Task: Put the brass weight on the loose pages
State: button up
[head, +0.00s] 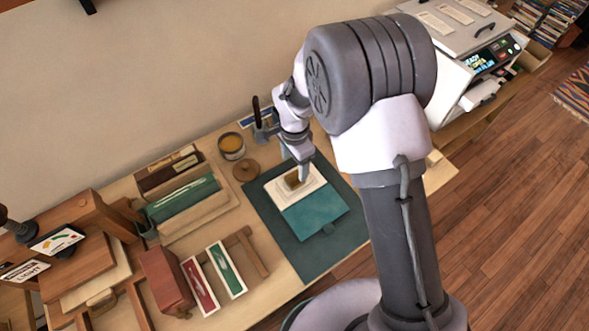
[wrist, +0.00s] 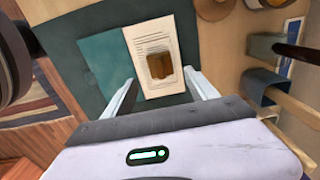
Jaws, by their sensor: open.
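The brass weight (wrist: 160,66) is a small gold-brown block. It appears to rest on the loose pages (wrist: 143,42), a pale printed stack that lies beside a teal cover (wrist: 101,62). In the head view the weight (head: 292,180) shows on the white pages (head: 312,183), partly hidden by a finger. My gripper (wrist: 160,75) is open, with one finger to each side of the weight in the wrist view and a gap on both sides. In the head view my gripper (head: 303,172) is low over the pages.
A dark green mat (head: 268,212) lies under the pages and teal cover. A round tin (head: 232,146) and a wooden disc (head: 246,169) stand behind them. A wooden rack of green and brown books (head: 183,200) is at left, and a printer (head: 480,75) at right.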

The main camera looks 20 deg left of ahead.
notch_tip(320, 180, up, 4)
notch_tip(320, 180, up, 12)
jog(key=t, duration=0.1)
send_over(295, 175)
jog(key=d, duration=0.6)
jog(key=s+d+r+n+t+y, duration=0.1)
jog(key=s+d+r, duration=0.1)
jog(key=d+r, duration=0.35)
jog(key=s+d+r+n+t, duration=0.1)
jog(key=s+d+r+t, duration=0.1)
jog(key=s+d+r, duration=0.3)
jog(key=s+d+r+n+t+y, duration=0.1)
jog(key=s+d+r, duration=0.3)
jog(key=s, duration=0.6)
jog(key=shift+s+d+r+n+t+p, duration=0.35)
jog(key=shift+s+d+n+t, duration=0.05)
jog(key=shift+d, duration=0.65)
notch_tip(295, 175, down, 5)
jog(key=b, duration=0.5)
jog(key=shift+f, duration=0.15)
